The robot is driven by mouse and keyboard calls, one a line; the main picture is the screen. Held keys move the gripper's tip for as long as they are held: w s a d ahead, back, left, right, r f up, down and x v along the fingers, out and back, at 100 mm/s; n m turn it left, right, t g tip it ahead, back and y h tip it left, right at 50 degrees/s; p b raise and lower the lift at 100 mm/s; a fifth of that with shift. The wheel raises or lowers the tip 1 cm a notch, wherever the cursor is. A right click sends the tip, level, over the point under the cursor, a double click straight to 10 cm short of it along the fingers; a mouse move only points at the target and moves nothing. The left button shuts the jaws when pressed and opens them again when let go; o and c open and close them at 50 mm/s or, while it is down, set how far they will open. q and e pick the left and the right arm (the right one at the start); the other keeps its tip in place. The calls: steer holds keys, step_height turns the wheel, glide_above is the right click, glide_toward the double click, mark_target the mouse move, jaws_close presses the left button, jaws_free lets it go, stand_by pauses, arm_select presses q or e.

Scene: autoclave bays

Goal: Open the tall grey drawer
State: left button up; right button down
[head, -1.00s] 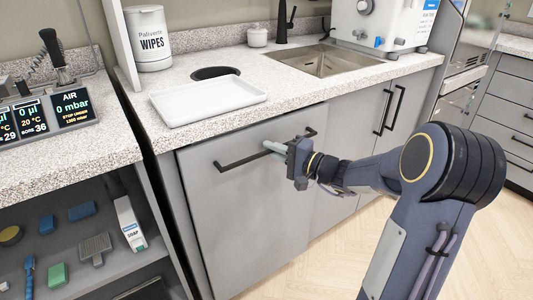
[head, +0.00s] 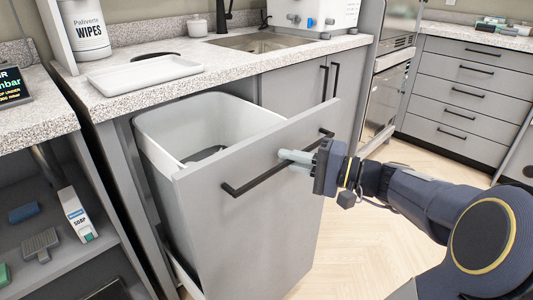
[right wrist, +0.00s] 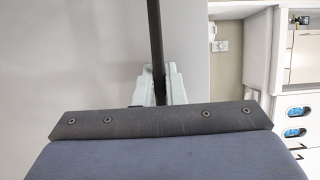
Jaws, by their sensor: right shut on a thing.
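The tall grey drawer (head: 245,225) is pulled well out from under the counter in the head view. A white bin (head: 155,135) with a dark thing inside sits behind its front panel. A long black bar handle (head: 252,181) runs across the upper part of the panel. My right gripper (head: 297,159) is shut on the handle near its middle. In the right wrist view the dark handle (right wrist: 154,45) passes between the pale fingers (right wrist: 161,90) in front of the grey panel. My left gripper is not in view.
A white tray (head: 145,75), a wipes tub (head: 86,30) and a sink (head: 262,42) are on the speckled counter. An open shelf (head: 60,250) with a soap box (head: 77,214) stands at left. Wooden floor (head: 350,235) lies clear to the right.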

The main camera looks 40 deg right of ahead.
steer(key=s+b, duration=0.1)
steer(key=s, duration=0.9)
steer(key=shift+d, duration=0.35)
steer(key=c, duration=1.5)
jaws_free()
steer(key=v, duration=0.8)
